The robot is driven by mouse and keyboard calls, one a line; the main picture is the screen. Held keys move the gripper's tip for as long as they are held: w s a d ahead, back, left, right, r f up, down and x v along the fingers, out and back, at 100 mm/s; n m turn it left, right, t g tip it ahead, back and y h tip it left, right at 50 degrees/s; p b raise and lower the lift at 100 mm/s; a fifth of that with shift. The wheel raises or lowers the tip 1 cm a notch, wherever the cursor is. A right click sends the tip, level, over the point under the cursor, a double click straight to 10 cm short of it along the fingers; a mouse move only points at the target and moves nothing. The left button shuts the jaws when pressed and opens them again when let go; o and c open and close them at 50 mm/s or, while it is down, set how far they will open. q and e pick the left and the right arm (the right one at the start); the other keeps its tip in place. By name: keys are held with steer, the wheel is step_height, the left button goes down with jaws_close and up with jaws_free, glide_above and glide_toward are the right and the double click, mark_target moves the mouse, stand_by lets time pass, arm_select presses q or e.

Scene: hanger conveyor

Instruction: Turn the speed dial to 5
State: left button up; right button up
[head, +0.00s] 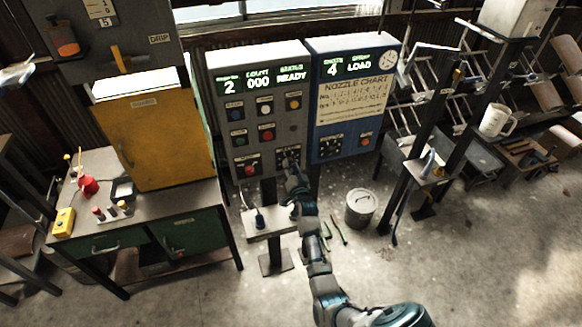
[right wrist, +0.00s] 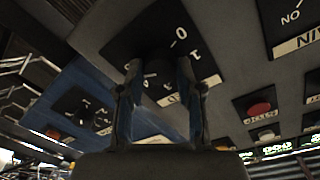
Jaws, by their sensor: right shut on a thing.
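The speed dial is a dark knob on a black plate (right wrist: 198,50) with white numerals, 0 and 1 among them, in the right wrist view. My right gripper (right wrist: 160,68) has one finger on each side of the knob and is shut on it; the fingers hide most of it, so I cannot read its pointer. In the head view my right gripper (head: 291,168) is at the lower right of the grey control panel (head: 218,130). The panel's display (head: 260,82) reads 2, 000 and READY. My left gripper is not in view.
The blue panel (head: 319,115) beside it shows 4 and LOAD, with another dial (head: 331,147) below. Coloured buttons, such as a red one (head: 267,131), sit near my gripper. A small pedestal (head: 275,225) stands below. A bin (head: 360,208) is at right.

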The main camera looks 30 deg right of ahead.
steer(key=shift+a+f, duration=0.1)
steer(key=shift+f, duration=0.2)
steer(key=o, duration=1.1)
steer(key=shift+o, duration=0.3)
steer(key=shift+w, duration=0.15)
steer(key=shift+r, duration=0.1)
steer(key=v, duration=1.2)
steer(key=shift+w, duration=0.1)
